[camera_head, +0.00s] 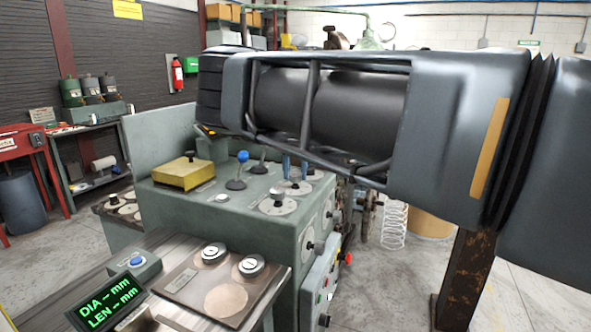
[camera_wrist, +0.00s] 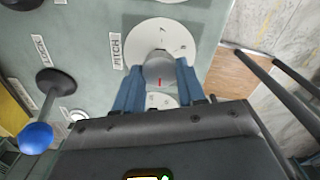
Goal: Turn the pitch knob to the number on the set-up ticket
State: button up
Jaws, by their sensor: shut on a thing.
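The pitch knob (camera_wrist: 159,68) is a grey knob with a red mark, on a white numbered dial (camera_wrist: 143,35) beside a "PITCH" label (camera_wrist: 117,50). In the wrist view, my gripper (camera_wrist: 159,78) has its blue fingers on both sides of the knob, shut on it. The red mark faces my gripper's body. A few digits show on the far rim, but they are too small to read surely. In the head view, my gripper (camera_head: 294,171) reaches down to the dial on the green machine (camera_head: 225,205). I cannot make out a set-up ticket.
A lever with a blue ball (camera_wrist: 37,137) stands left of the dial, near a "LOCK" label (camera_wrist: 38,48). A yellow box (camera_head: 184,172) sits on the machine top. Other knobs (camera_head: 278,205) are close by. A display (camera_head: 108,303) shows "DIA -- mm, LEN -- mm".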

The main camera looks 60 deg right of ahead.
aim_at(295, 174)
jog(key=shift+m, duration=0.6)
jog(key=o, duration=1.1)
jog(key=shift+c, duration=0.2)
jog(key=shift+r, duration=0.1)
notch_tip(295, 174, up, 8)
jog(key=shift+f+b, duration=0.2)
jog(key=shift+b, duration=0.25)
